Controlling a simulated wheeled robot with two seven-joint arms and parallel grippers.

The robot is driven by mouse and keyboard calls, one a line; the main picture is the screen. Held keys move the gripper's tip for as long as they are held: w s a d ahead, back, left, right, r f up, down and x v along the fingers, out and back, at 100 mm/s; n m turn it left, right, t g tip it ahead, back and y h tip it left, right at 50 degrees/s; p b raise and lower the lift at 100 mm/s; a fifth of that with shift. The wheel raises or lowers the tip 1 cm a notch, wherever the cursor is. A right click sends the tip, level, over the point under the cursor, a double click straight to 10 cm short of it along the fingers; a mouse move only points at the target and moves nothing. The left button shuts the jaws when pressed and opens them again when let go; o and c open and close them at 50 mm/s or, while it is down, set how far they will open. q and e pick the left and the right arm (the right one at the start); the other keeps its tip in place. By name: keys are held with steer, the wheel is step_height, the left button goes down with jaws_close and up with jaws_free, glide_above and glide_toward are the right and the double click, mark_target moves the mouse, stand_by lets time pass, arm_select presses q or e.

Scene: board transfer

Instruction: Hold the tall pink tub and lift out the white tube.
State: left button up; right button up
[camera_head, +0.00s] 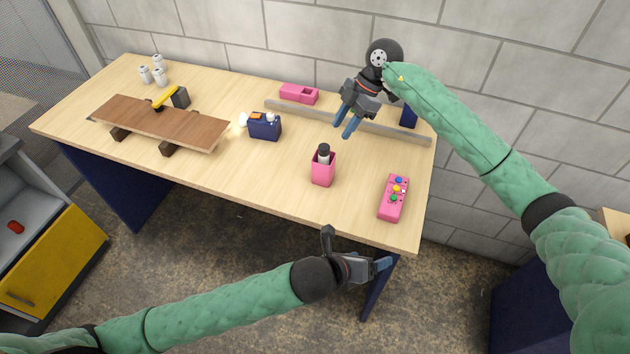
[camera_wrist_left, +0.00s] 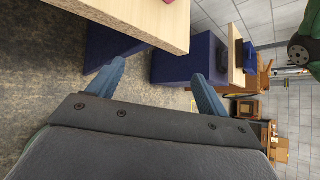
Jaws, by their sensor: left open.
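The tall pink tub (camera_head: 322,174) stands upright on the table near its front edge. The white tube (camera_head: 323,158) sticks out of its top, dark cap up; its lower part is hidden inside. My right gripper (camera_head: 345,132) is above and behind the tub, pointing down. Its two blue fingers are a little apart and hold nothing. My left gripper (camera_head: 383,264) is in front of the table, below and right of the tub, clear of the table edge. In the left wrist view its fingers (camera_wrist_left: 160,88) are wide apart with nothing between them.
A pink tray with coloured buttons (camera_head: 393,198) lies right of the tub. A blue caddy (camera_head: 264,130) stands to the left. A grey rail (camera_head: 385,131) and a pink open box (camera_head: 299,93) are behind. A raised brown board (camera_head: 160,124) occupies the left side.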

mark_target(320, 174)
arm_select(q)
steer(key=w+a+t, duration=0.1)
steer(key=w, duration=0.2)
steer(key=w+a+t+y, duration=0.1)
steer(key=w+a, duration=0.1)
steer(key=w, duration=0.2)
steer(key=w+a+t, duration=0.1)
steer(key=w+a, duration=0.1)
steer(key=w, duration=0.1)
steer(key=shift+w+r+m+y, duration=0.15)
steer(key=shift+r+m+y, duration=0.2)
steer(key=shift+m+y, duration=0.05)
steer(key=w+a+t+y, duration=0.1)
steer(key=w+a, duration=0.1)
steer(key=w, duration=0.1)
steer(key=w+a+r+t+y, duration=0.1)
steer(key=w+a, duration=0.2)
steer(key=w, duration=0.1)
steer(key=w+a+r+t, duration=0.1)
steer(key=w+a, duration=0.1)
steer(key=w, duration=0.1)
steer(key=shift+w+a+y, duration=0.35)
steer(key=shift+y, duration=0.05)
steer(key=shift+w+d+f+m+t, duration=0.1)
steer(key=shift+w+f+m+t, duration=0.2)
steer(key=shift+w, duration=0.35)
steer(key=shift+x, duration=3.2)
